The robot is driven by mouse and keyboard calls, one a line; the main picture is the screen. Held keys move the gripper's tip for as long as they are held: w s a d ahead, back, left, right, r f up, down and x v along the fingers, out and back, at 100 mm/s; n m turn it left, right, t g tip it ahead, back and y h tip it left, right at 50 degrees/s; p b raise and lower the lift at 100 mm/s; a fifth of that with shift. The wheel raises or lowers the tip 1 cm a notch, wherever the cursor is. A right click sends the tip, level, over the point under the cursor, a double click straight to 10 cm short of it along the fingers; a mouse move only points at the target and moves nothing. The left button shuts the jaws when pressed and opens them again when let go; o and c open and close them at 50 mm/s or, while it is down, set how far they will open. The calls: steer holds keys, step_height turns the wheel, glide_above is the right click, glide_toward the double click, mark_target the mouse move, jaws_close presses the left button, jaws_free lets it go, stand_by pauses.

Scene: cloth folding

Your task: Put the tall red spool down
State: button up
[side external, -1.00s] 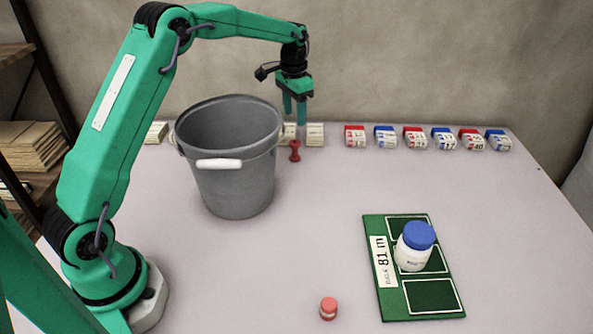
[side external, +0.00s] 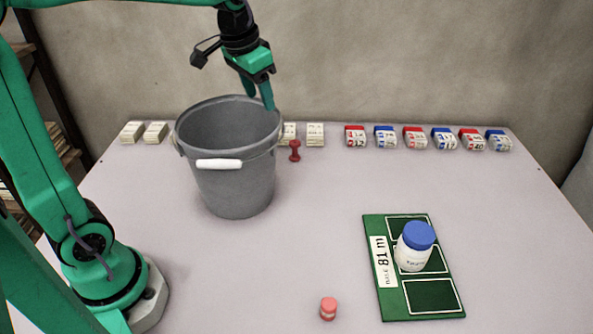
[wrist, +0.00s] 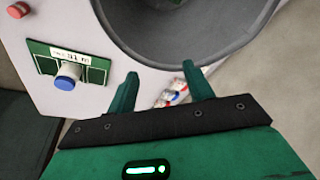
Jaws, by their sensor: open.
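The tall red spool (side external: 294,151) stands upright on the table just right of the grey bucket (side external: 235,185), in front of the pale card stacks. I cannot make it out in the wrist view. My gripper (side external: 259,98) is open and empty. It is up at the back right part of the bucket's rim in the side view, left of the spool and higher than it. In the wrist view the two green fingers (wrist: 161,72) are apart with nothing between them, and the bucket's rim (wrist: 120,38) curves just beyond.
A row of red and blue labelled boxes (side external: 415,137) lines the back. A green board (side external: 434,296) at the right bears a white jar with a blue lid (side external: 416,245). A small pink-red jar (side external: 328,309) stands at the front. The middle table is clear.

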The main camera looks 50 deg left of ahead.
steer(key=s+d+f+t, duration=0.1)
steer(key=s, duration=0.7)
steer(key=s+d+f+n+t, duration=0.1)
steer(key=s+d, duration=0.1)
steer(key=s, duration=0.7)
steer(key=shift+d+f+t, duration=0.3)
steer(key=shift+f, duration=0.05)
